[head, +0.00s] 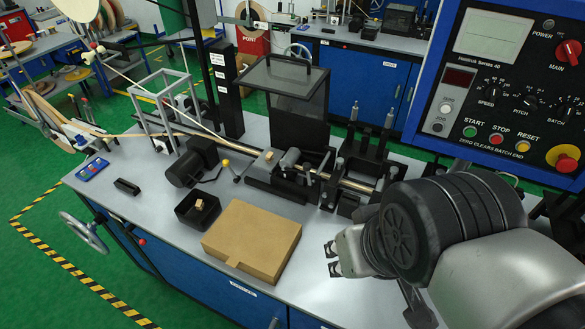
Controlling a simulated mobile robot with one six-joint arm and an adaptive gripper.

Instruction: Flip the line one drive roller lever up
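My gripper (332,259) is over the front right of the grey bench, right of the cardboard box. Its two fingertips point left and stand apart, with nothing seen between them. The line one machine (290,172) stands on the bench behind the box, with a clear guard panel raised at its back. A small lever with a yellow tip (226,163) stands at its left end, beside the dark motor (192,163). I cannot tell for sure that this is the drive roller lever. The gripper is well apart from it, to the right and nearer me.
A closed cardboard box (252,241) and a black bin (197,209) lie in front of the machine. A blue control panel (510,90) rises at the right, near my arm. A handwheel (85,233) sticks out at the bench's left. Bare bench top lies right of the box.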

